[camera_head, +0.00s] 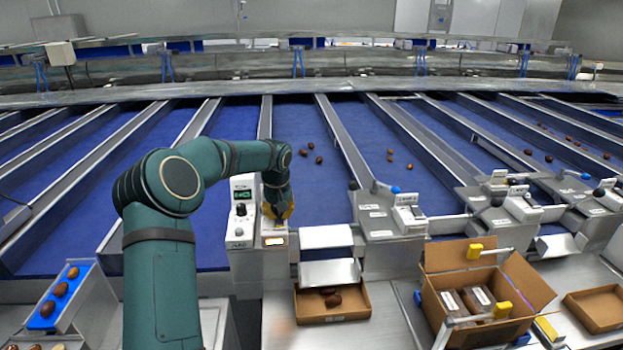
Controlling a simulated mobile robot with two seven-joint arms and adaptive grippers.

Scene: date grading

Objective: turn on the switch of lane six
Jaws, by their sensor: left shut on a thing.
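My left gripper (278,210) is at the head of a lane, just right of a white control box (242,210) with a green display and a knob. It is shut on the switch there, which the fingers and wrist hide. I cannot tell the switch's position or read a lane number. The lane's grey housing (246,268) stands below the gripper. My right gripper is not in view.
The lane to the right has a housing (380,219) with black and blue knobs. A small carton (350,296) holds dates under a metal chute (329,272). An open carton (433,292) with packs stands right. Dates lie on blue lanes (300,118).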

